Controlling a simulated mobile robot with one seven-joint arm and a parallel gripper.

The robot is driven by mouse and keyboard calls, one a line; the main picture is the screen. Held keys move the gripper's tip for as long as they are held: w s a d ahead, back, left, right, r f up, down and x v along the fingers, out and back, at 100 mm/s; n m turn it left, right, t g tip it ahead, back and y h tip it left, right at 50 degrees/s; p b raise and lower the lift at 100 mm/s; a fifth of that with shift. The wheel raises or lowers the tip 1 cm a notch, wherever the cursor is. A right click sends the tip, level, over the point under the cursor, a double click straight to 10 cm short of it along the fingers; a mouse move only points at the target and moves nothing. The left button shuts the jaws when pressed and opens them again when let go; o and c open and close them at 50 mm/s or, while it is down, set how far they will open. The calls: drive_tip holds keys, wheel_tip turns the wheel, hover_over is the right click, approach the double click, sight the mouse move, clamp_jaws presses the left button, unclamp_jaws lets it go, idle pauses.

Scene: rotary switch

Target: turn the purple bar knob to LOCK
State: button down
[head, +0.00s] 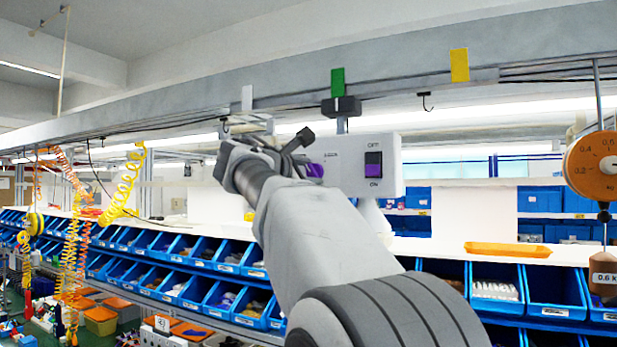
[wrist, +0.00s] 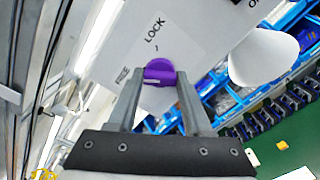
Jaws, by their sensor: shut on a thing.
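The purple bar knob (wrist: 158,66) is on a white panel (wrist: 112,45) in the wrist view. My gripper (wrist: 161,80) has one finger on each side of the knob's bar and is shut on it. The word LOCK (wrist: 154,27) is printed above the knob in this view, and a second, smaller label (wrist: 122,74) is at its left. I cannot tell exactly which mark the bar points at. In the head view a small part of the purple knob (head: 314,170) shows beside my arm, which hides the rest.
The panel box (head: 340,175) also carries a dark rocker switch (head: 373,165) marked OFF and ON, right of the knob. A grey beam runs above. Blue bins (head: 205,291) line the shelves below. An orange dial scale (head: 594,165) hangs at right.

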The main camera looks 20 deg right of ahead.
drive_tip(key=m+b, duration=0.1)
drive_tip(key=m, duration=0.2)
drive_tip(key=shift+f+m+b, duration=0.15)
drive_tip(key=shift+m+b, duration=0.2)
drive_tip(key=shift+m, duration=0.05)
drive_tip(key=m+b, duration=0.2)
drive_tip(key=m, duration=0.2)
drive_tip(key=shift+m, duration=0.3)
drive_tip(key=m+b, duration=0.1)
drive_tip(key=m, duration=0.2)
drive_tip(key=shift+m+b, duration=0.6)
drive_tip(key=shift+m, duration=1.5)
drive_tip(key=shift+c, duration=1.6)
unclamp_jaws()
